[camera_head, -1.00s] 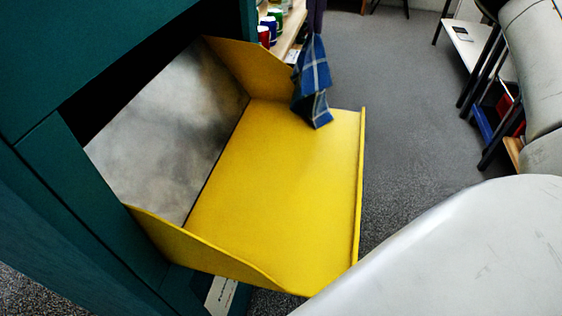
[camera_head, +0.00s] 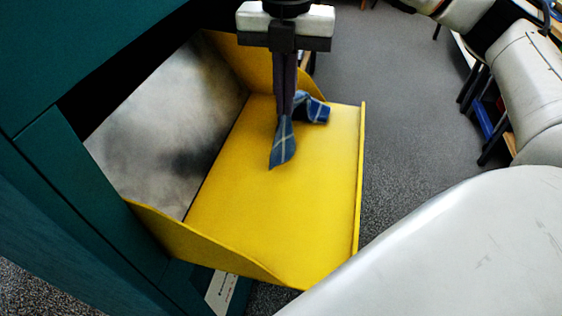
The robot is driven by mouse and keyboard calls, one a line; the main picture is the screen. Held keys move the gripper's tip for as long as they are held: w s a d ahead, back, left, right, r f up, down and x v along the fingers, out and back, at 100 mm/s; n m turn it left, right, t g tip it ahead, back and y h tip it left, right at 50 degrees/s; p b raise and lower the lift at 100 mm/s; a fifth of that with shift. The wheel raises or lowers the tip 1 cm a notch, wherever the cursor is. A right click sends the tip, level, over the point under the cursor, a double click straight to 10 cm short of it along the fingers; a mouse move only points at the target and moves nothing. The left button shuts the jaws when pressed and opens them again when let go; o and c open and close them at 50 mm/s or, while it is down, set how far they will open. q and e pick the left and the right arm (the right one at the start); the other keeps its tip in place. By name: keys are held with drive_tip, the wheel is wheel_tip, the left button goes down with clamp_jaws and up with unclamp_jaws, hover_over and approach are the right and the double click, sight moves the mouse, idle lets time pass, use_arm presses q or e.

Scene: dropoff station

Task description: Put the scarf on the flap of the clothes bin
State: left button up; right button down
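The clothes bin (camera_head: 62,176) is dark green, with its yellow flap (camera_head: 270,225) folded open at the left and middle. The blue plaid scarf (camera_head: 282,149) is at the far part of the flap. One part hangs below my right gripper (camera_head: 284,112), and another part lies to the right near the flap's far side wall. My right gripper points down with its fingers together on the scarf's upper part. Whether the scarf's lower tip touches the flap is hard to tell. My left gripper is not in view.
The flap has raised yellow side walls and a low lip (camera_head: 359,180) along its right edge. My white arm parts fill the lower right and upper right. A white table with a blue item stands at the far right. Grey floor between is clear.

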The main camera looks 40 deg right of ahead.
drive_tip(key=s+a+f, duration=0.2)
drive_tip(key=a+f, duration=0.1)
drive_tip(key=s+a+f, duration=0.2)
drive_tip(key=a+f, duration=0.1)
drive_tip(key=a, duration=0.1)
drive_tip(key=s+a+f, duration=0.2)
drive_tip(key=a+f, duration=0.1)
drive_tip(key=f, duration=0.1)
drive_tip(key=shift+a, duration=0.2)
drive_tip(key=c, duration=2.4)
unclamp_jaws()
drive_tip(key=shift+c, duration=0.2)
drive_tip(key=o, duration=0.9)
drive_tip(key=shift+r, duration=0.1)
